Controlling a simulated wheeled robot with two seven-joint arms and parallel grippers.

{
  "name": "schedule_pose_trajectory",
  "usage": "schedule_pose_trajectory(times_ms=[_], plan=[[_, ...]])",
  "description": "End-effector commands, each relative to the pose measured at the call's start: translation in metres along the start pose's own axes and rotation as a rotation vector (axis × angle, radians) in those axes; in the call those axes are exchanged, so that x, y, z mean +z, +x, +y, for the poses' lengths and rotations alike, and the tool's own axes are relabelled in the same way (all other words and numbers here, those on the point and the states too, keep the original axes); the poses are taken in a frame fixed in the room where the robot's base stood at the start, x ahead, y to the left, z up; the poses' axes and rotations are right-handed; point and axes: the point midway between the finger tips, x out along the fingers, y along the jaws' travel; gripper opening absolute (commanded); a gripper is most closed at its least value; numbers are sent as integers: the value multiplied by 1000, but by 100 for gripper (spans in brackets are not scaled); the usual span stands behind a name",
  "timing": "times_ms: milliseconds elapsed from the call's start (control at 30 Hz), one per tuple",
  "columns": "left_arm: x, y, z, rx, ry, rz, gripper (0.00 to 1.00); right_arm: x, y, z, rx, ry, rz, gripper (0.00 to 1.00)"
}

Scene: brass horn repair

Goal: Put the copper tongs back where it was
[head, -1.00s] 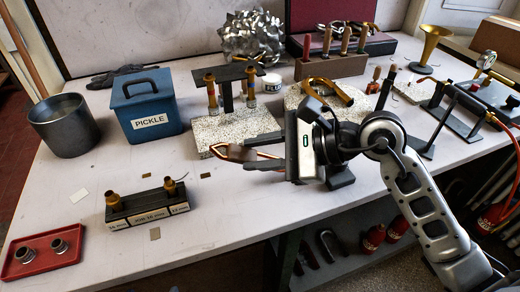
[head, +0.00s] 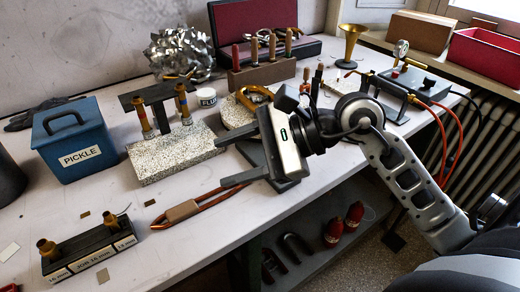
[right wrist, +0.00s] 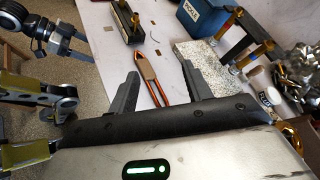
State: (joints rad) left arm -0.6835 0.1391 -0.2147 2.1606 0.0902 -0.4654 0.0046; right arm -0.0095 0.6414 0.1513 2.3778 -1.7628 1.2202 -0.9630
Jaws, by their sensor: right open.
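The copper tongs (head: 183,210) lie on the pale bench in front of the speckled block, a brown band around their middle. Their ends point left and right in the head view, the right end close to my right gripper. My right gripper (head: 219,163) is open and empty, its two fingers apart, above and to the right of the tongs' middle. In the right wrist view the tongs (right wrist: 150,78) show between the open fingers (right wrist: 159,68), beyond them. Parts of my left arm show at the left of that view; its gripper's state is unclear.
A speckled block (head: 175,155) with a dark stand is behind the tongs. A blue PICKLE box (head: 72,140) stands left. A dark labelled holder (head: 90,250) is at the front left. A flux jar (head: 207,98) and tool rack (head: 275,68) are behind. Bare bench lies around the tongs.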

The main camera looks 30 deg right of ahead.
Motion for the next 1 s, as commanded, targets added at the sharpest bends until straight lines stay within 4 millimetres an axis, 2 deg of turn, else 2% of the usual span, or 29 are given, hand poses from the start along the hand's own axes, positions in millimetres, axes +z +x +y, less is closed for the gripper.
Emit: schedule_pose_trajectory(times_ms=[100,333,500,1000], plan=[[1,2,0,3,-5,8,74,-3,-24,1,1,1,5,50],[6,1,1,7,-15,2,74,-1,-50,0,1,2,1,50],[6,0,2,8,-20,3,74,0,-56,0,1,1,-1,50],[1,3,1,4,-21,17,74,0,-56,0,0,4,-6,50]])
